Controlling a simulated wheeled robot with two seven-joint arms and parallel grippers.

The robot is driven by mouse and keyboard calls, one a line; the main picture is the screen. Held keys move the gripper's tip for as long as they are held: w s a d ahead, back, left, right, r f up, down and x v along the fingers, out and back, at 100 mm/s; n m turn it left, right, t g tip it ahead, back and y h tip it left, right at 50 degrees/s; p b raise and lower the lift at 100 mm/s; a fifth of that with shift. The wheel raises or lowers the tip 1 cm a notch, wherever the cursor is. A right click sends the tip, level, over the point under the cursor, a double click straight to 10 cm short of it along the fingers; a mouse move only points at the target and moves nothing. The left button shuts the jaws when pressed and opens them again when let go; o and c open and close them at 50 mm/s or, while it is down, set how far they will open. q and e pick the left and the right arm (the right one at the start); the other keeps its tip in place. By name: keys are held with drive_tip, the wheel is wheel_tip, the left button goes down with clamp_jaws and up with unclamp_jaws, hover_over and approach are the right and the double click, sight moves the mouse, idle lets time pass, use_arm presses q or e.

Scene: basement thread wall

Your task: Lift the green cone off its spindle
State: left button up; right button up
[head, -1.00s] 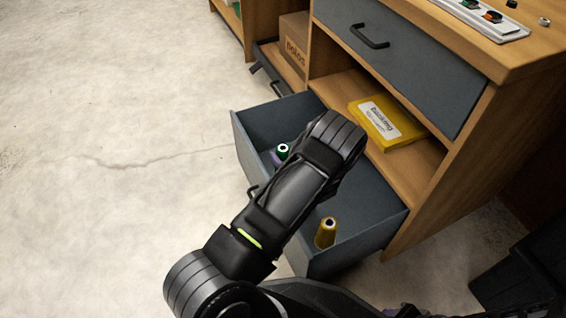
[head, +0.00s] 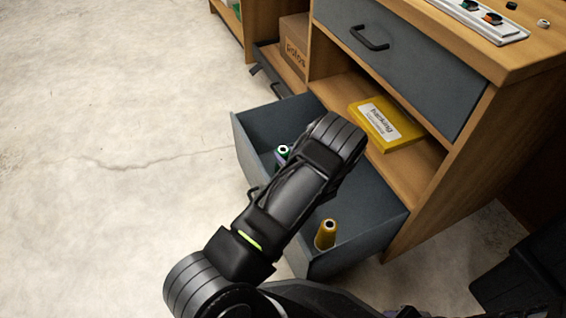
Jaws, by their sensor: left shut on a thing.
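The green cone (head: 282,152) shows in the head view at the left of the open lower drawer (head: 262,122), with its pale top and a little of its side visible. My left arm comes in from below and reaches over the drawer. Its wrist hides most of my left gripper (head: 287,160), which is shut on the green cone. The spindle and the cone's base are hidden, so I cannot tell how high the cone sits. My right gripper is not in view.
A gold cone (head: 325,234) stands in the drawer's near right part. A yellow box (head: 388,122) lies on the shelf above. The upper drawer (head: 400,62) is shut. A white tray (head: 478,16) with small items sits on top. The floor at left is clear.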

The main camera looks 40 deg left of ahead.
use_arm(q)
clamp_jaws()
idle(0.4)
wheel_tip(320, 180, up, 9)
drive_tip(key=p, duration=0.5)
drive_tip(key=shift+r, duration=0.5)
